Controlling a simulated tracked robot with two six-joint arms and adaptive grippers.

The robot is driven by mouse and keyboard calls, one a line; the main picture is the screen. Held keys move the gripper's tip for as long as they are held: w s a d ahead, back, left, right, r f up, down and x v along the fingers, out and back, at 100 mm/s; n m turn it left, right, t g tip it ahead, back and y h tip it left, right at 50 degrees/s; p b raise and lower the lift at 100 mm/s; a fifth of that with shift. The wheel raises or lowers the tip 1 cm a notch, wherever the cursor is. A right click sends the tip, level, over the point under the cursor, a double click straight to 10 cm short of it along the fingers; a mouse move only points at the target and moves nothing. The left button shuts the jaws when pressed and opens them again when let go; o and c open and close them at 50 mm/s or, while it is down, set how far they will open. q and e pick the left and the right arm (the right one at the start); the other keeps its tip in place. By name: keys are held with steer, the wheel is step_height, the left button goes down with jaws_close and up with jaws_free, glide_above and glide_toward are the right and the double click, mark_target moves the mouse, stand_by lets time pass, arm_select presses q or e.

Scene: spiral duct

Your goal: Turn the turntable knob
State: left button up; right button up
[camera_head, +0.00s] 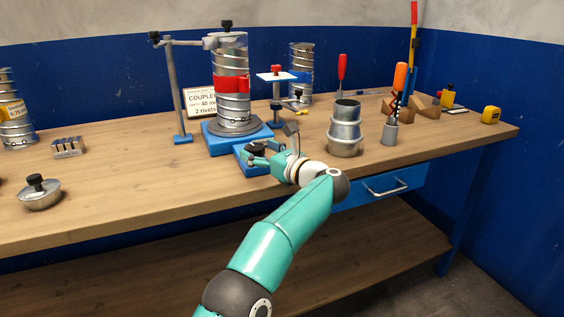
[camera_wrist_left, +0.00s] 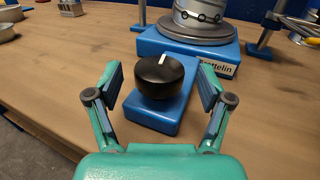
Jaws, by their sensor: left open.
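The turntable knob is a black round knob (camera_wrist_left: 160,76) with a white mark on top, set on a blue block that juts from the turntable's blue base (camera_wrist_left: 150,41). My left gripper (camera_wrist_left: 163,82) is open, with one finger on each side of the knob and gaps between. In the head view my left gripper (camera_head: 268,152) partly covers the knob (camera_head: 256,147). The turntable (camera_head: 240,127) carries a spiral duct (camera_head: 232,104) with a red band (camera_head: 232,85) around it. My right gripper does not show.
A metal stand (camera_head: 177,95) with an arm reaches to the duct's top. A stepped metal coupler (camera_head: 345,130) and a small cup of tools (camera_head: 390,130) stand to the right. A lidded metal piece (camera_head: 39,193) lies at left. The bench front (camera_head: 150,205) is mostly clear.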

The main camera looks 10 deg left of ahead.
arm_select(q)
steer(key=v, duration=0.9)
steer(key=shift+s+d, duration=0.2)
steer(key=shift+d, duration=0.05)
